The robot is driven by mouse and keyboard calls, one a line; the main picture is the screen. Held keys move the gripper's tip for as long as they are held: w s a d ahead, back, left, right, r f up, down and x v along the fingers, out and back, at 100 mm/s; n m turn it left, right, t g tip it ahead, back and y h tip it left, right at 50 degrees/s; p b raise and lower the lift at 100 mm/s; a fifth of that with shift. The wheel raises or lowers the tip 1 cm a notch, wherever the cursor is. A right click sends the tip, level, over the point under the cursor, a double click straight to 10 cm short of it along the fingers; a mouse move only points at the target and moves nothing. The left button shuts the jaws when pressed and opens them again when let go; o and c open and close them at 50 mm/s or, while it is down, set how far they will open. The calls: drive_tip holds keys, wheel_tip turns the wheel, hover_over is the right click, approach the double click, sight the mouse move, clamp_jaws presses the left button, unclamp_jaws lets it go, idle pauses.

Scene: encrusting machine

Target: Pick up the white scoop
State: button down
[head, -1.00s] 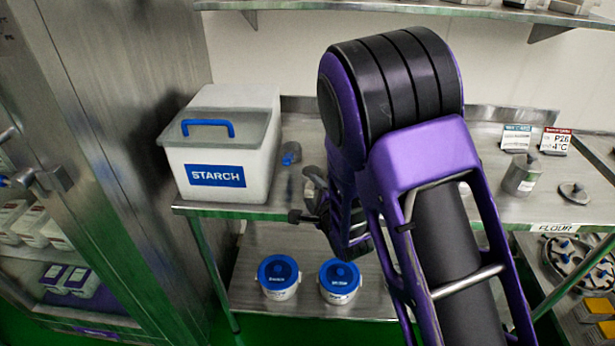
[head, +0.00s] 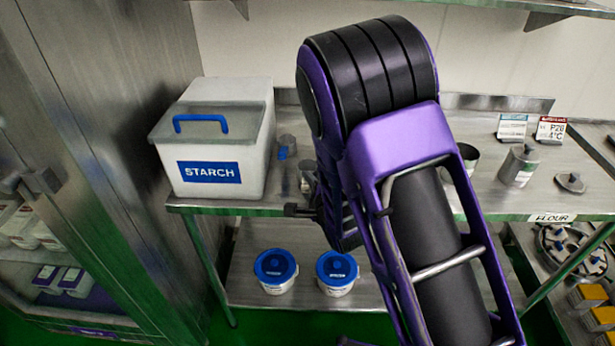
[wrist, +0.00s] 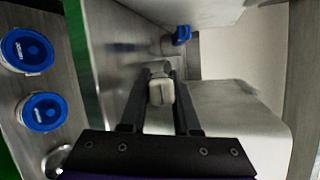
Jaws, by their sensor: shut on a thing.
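The white scoop (wrist: 161,92) shows in the wrist view as a small cream-white block between the two dark fingers. My gripper (wrist: 160,76) is shut on it. The rest of the scoop is hard to make out. In the head view my arm hides most of the gripper, and I cannot pick the scoop out clearly there. The gripper is over the steel table, just right of the starch box.
The white starch box (head: 215,173) with a blue handle stands left on the steel table (head: 495,205). A grey object with a blue part (head: 286,150) is beside it. Two blue-lidded tubs (head: 276,268) sit on the lower shelf. Grey canisters (head: 518,167) stand at right.

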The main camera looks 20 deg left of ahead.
idle(0.4)
wheel_tip(320, 180, up, 28)
drive_tip(key=p, duration=0.1)
drive_tip(key=shift+p, duration=0.4)
drive_tip(key=c, duration=1.3)
unclamp_jaws()
clamp_jaws()
